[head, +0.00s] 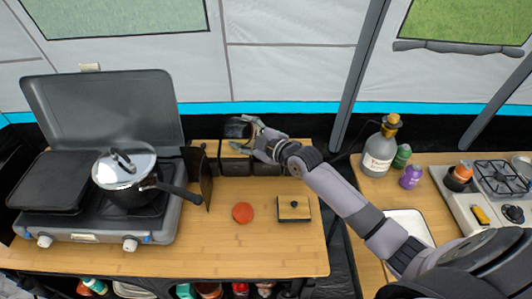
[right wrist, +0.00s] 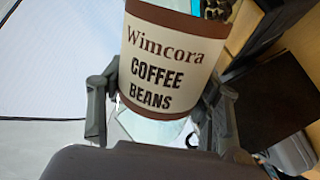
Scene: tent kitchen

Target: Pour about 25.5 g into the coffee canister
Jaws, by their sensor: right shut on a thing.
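My right gripper (head: 247,132) is at the back of the wooden counter, above a row of dark canisters (head: 235,166). In the right wrist view the right gripper (right wrist: 160,118) is shut on a cream and brown container labelled Wimcora coffee beans (right wrist: 165,62). The container looks tilted, and dark beans (right wrist: 216,9) show by its rim. In the head view its dark end (head: 236,128) shows above the row. I cannot tell which canister is the coffee canister, nor whether beans are falling. My left gripper is out of view.
A square wooden lid with a dark knob (head: 294,207) and a round red object (head: 242,213) lie on the counter (head: 265,255). A pot (head: 125,180) stands on the stove at the left. A bottle (head: 380,150) stands on the right table. The counter's front is clear.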

